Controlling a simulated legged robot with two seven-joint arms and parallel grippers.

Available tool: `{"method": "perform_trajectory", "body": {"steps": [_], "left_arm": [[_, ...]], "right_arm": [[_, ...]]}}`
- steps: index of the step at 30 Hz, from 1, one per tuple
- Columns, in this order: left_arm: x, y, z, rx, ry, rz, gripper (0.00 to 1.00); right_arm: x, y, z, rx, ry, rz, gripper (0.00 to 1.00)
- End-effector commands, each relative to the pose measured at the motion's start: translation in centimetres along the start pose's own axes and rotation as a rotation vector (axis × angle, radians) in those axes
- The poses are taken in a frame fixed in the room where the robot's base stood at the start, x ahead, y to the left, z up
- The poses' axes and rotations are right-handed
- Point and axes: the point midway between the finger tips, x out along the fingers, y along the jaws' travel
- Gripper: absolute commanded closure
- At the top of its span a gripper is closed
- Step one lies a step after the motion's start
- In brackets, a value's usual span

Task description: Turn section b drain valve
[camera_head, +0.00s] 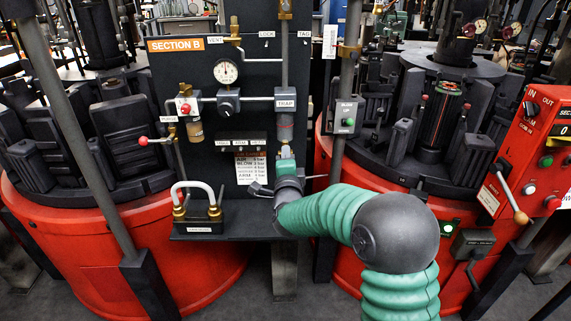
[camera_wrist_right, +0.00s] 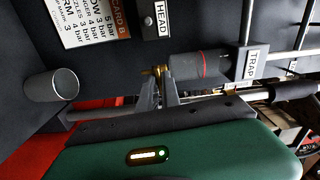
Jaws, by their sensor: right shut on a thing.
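The section B panel (camera_head: 245,110) stands in the middle of the head view under an orange "SECTION B" label (camera_head: 176,44). A trap (camera_head: 285,125) hangs on its right pipe, and the trap also shows in the wrist view (camera_wrist_right: 200,65). The brass drain valve (camera_wrist_right: 155,71) is at the trap's lower end. My right gripper (camera_wrist_right: 160,92) is shut on the drain valve, with its fingers partly covering it. In the head view my right gripper (camera_head: 284,184) sits just below the trap and largely hides the valve. My left gripper is not in view.
A gauge (camera_head: 227,71) and a red-knobbed valve (camera_head: 186,107) are left of the trap. A white hose loop (camera_head: 193,187) stands on the lower ledge. Red rotary moulds (camera_head: 130,250) flank the panel.

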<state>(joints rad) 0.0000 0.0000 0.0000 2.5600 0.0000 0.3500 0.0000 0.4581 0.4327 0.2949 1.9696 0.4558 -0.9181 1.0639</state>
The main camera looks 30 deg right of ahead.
Motion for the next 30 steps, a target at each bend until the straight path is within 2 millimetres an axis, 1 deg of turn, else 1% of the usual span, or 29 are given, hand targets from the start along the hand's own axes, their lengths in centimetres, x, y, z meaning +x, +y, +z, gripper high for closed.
{"method": "perform_trajectory", "body": {"steps": [1, 9, 15, 26, 27, 30], "left_arm": [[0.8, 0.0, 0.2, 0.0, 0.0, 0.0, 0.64], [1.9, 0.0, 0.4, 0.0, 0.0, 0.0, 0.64], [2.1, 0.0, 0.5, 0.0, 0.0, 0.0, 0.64], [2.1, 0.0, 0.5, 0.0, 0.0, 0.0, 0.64], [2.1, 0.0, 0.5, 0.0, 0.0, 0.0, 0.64], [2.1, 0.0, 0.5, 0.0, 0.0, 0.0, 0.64]], "right_arm": [[-0.1, 0.9, -0.1, 0.027, 0.002, 0.01, 1.0], [-0.1, 0.9, -0.1, 0.141, 0.002, 0.014, 1.0], [-0.1, 0.8, -0.1, 0.172, 0.003, 0.016, 1.0], [-0.1, 0.9, -0.1, 0.176, 0.003, 0.018, 1.0], [-0.1, 0.9, -0.1, 0.175, 0.002, 0.018, 0.9], [-0.1, 0.8, -0.1, 0.175, 0.002, 0.016, 0.77]]}}
